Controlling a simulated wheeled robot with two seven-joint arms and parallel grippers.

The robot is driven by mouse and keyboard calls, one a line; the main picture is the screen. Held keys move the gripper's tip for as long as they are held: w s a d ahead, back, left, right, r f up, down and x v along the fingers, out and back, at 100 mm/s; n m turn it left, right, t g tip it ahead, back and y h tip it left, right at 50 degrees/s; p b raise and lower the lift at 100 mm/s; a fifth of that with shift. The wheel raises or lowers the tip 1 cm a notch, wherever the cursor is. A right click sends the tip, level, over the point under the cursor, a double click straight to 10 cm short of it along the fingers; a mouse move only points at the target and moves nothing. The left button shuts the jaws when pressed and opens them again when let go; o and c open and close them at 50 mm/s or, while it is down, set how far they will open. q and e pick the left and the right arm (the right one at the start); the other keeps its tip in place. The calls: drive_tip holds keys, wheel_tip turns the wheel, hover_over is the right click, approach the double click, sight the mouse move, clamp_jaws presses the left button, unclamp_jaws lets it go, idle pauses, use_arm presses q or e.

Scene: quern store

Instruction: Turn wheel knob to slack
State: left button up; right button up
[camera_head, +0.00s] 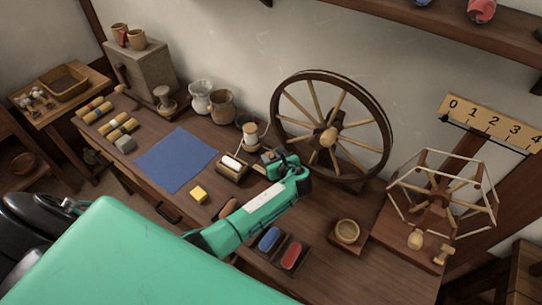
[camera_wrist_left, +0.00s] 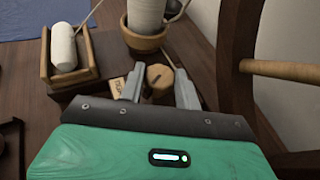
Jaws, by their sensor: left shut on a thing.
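The wooden wheel knob (camera_wrist_left: 159,75) is a small round tan piece with a dark line on its top. It sits between the two grey fingers of my left gripper (camera_wrist_left: 157,86) in the left wrist view. My left gripper (camera_head: 268,157) is shut on it, at the foot of the large spoked wheel (camera_head: 300,97) in the head view. There the gripper largely hides the knob. A small pale label (camera_wrist_left: 119,86) with dark marks lies beside the knob, partly covered by a finger. My right gripper is not in view.
A wooden holder with a white roll (camera_head: 233,164) and a thread spool in a cup (camera_head: 250,136) stand close to the gripper. A blue cloth (camera_head: 177,160), a yellow block (camera_head: 198,194) and a blue-and-red tray (camera_head: 278,247) lie around. A skein winder (camera_head: 440,195) stands right.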

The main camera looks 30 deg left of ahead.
use_arm(q)
drive_tip(key=shift+w+r+n+g+y, duration=0.15)
drive_tip(key=shift+n+g+y, duration=0.15)
drive_tip(key=shift+n+g, duration=0.2)
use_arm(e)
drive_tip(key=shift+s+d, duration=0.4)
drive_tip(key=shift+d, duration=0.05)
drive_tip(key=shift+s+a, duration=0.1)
use_arm(q)
drive_tip(key=o, duration=0.9)
drive_tip(key=shift+c, duration=0.2)
drive_tip(key=shift+o, duration=0.5)
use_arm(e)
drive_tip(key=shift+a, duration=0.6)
